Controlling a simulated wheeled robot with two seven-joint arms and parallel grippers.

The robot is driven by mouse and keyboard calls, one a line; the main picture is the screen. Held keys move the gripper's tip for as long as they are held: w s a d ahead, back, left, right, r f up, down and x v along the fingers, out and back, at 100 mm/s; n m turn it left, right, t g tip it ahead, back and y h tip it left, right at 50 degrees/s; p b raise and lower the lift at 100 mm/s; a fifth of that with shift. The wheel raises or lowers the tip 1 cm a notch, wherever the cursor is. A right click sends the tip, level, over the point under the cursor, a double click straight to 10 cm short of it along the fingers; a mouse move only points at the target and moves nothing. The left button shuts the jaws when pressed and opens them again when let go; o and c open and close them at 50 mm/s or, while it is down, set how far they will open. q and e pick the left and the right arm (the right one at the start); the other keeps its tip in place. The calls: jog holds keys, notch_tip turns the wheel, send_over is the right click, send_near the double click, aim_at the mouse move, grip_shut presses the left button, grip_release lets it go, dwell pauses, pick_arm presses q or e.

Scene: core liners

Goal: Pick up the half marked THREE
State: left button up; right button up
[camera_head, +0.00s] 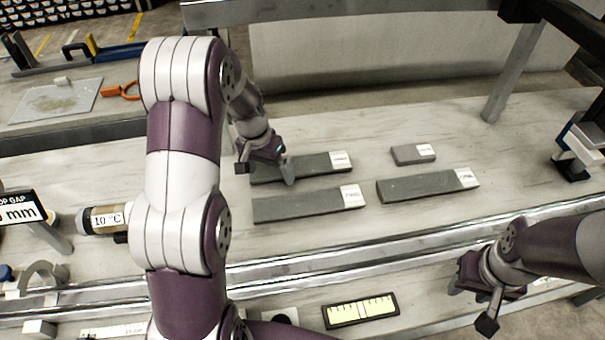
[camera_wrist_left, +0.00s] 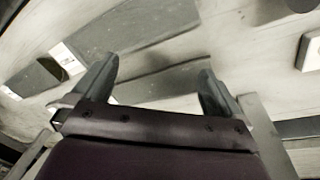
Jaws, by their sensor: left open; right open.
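Several grey core halves with white labels lie flat on the pale bench; the label writing is too small to read surely, so I cannot tell which is THREE. In the head view they are an upper left half (camera_head: 318,164), a lower left half (camera_head: 298,205), a lower right half (camera_head: 415,188) and a short piece (camera_head: 408,155). My left gripper (camera_head: 266,170) is open over the left end of the upper left half. In the left wrist view its fingers (camera_wrist_left: 155,76) are apart, with a dark grey strip between them. My right gripper (camera_head: 473,305) is open, low at the right, away from the halves.
A metal rail (camera_head: 390,245) runs along the bench front, with a yellow scale card (camera_head: 361,310) before it. A grey post (camera_head: 512,75) stands at the back right. Bench right of the halves is clear.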

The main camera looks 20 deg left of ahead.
aim_at(302, 165)
pick_arm(q)
jog(key=w+m, duration=0.1)
jog(key=w, duration=0.1)
jog(key=w+a+m, duration=0.1)
jog(key=w, duration=0.1)
jog(key=w+a+m+h, duration=0.1)
jog(key=w, duration=0.1)
jog(key=shift+w+a+f+t, duration=0.1)
jog(key=shift+a+f+t, duration=0.05)
jog(key=shift+f+t, duration=0.2)
jog(key=w+d+r+m+h, duration=0.1)
jog(key=w+d+r+m, duration=0.2)
jog(key=m, duration=0.4)
jog(key=shift+m+t, duration=0.25)
jog(key=shift+m, duration=0.25)
jog(key=x, duration=0.7)
jog(key=p+x, duration=0.1)
jog(key=x, duration=0.3)
jog(key=shift+w+a+f, duration=0.1)
jog(key=shift+a+f, duration=0.05)
jog(key=shift+a, duration=0.2)
jog(key=c, duration=1.7)
pick_arm(e)
jog(key=shift+s+r, duration=0.1)
jog(key=shift+r, duration=0.05)
